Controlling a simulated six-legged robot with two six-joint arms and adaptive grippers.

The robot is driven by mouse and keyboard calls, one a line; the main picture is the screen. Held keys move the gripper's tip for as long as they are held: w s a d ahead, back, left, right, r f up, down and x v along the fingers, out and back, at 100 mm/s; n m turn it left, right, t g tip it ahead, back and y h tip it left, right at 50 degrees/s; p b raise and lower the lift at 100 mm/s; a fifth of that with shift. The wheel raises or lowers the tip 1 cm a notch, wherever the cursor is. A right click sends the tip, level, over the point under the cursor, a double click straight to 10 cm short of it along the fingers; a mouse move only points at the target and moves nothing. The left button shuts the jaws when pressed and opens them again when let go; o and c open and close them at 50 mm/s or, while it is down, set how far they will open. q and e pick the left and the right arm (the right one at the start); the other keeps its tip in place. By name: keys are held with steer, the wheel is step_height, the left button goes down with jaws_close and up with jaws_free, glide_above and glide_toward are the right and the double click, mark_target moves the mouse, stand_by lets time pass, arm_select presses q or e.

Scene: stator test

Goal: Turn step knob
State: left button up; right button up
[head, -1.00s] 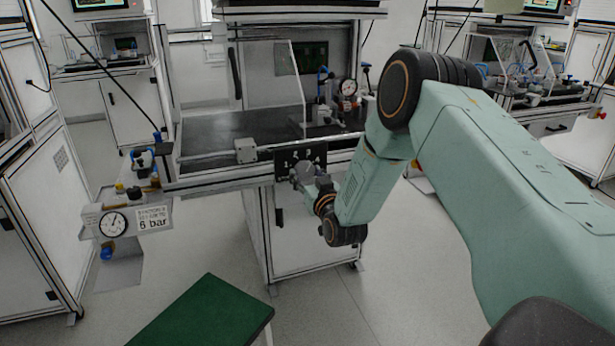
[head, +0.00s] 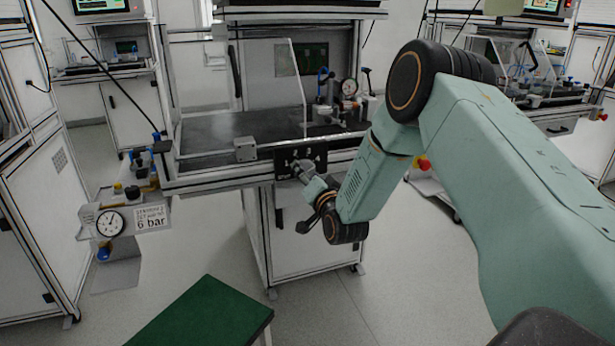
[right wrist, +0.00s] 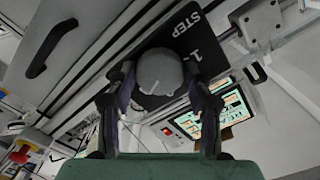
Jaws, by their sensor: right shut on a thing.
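The step knob (right wrist: 160,72) is a round grey knob with a white pointer line on its face. It sits on a black panel (right wrist: 188,42) marked "STEP" and "1" in the right wrist view. In the head view this panel (head: 287,155) is on the front edge of the workbench. My right gripper (right wrist: 160,82) has one finger on each side of the knob and is shut on it. In the head view the right gripper (head: 304,172) is at the panel and hides most of the knob. My left gripper is out of view.
The workbench (head: 215,140) has a dark top with a gauge fixture (head: 345,92) on it. A pressure gauge (head: 110,223) beside a "6 bar" sign is at the left. A green-topped surface (head: 205,315) is in the foreground. Open floor lies between.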

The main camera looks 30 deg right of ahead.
steer(key=shift+r, duration=0.1)
stand_by(0.4)
steer(key=o, duration=1.2)
steer(key=v, duration=1.2)
